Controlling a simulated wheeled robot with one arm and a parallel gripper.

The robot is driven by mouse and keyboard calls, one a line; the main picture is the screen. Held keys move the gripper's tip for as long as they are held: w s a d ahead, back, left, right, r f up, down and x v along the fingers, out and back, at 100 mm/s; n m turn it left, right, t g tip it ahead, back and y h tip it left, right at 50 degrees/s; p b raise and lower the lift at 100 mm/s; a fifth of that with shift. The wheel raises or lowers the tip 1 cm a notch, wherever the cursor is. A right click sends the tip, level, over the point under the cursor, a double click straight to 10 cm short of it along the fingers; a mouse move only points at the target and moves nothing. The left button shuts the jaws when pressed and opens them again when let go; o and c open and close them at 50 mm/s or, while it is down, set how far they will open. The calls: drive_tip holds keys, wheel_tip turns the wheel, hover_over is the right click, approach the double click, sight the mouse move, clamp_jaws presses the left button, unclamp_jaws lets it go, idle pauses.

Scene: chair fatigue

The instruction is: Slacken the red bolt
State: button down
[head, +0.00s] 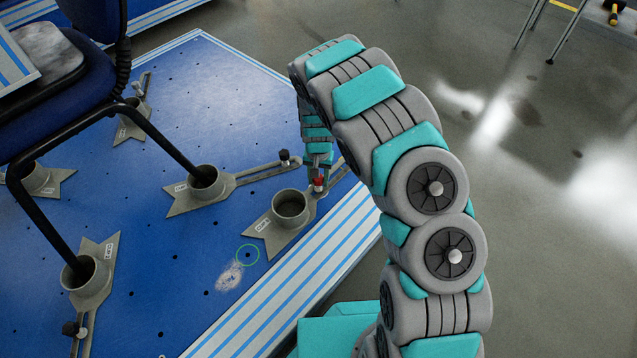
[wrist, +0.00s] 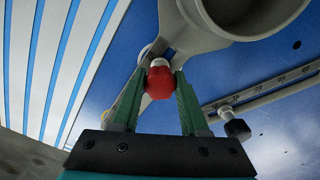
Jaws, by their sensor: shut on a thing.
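The red bolt (head: 318,184) sits on the slotted arm of the empty grey cup clamp (head: 291,208) near the right edge of the blue platform. In the wrist view the red bolt (wrist: 159,82) is between the two green fingers of my gripper (wrist: 158,90), which are shut on its head. A pale collar shows just beyond the red head. In the head view my gripper (head: 318,172) comes down onto the bolt from above, and its fingertips are partly hidden.
A blue chair (head: 60,75) stands on the platform (head: 215,100), its legs in other grey cups. A neighbouring clamp (head: 205,183) has a black bolt (head: 285,157), also in the wrist view (wrist: 237,129). A green circle (head: 247,254) marks the platform. Open floor lies right.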

drive_tip(key=shift+n, duration=1)
drive_tip(key=n+p, duration=0.1)
drive_tip(key=n, duration=0.3)
drive_tip(key=shift+a+r+n, duration=0.1)
drive_tip(key=shift+n, duration=1.9)
drive_tip(key=shift+p, duration=0.3)
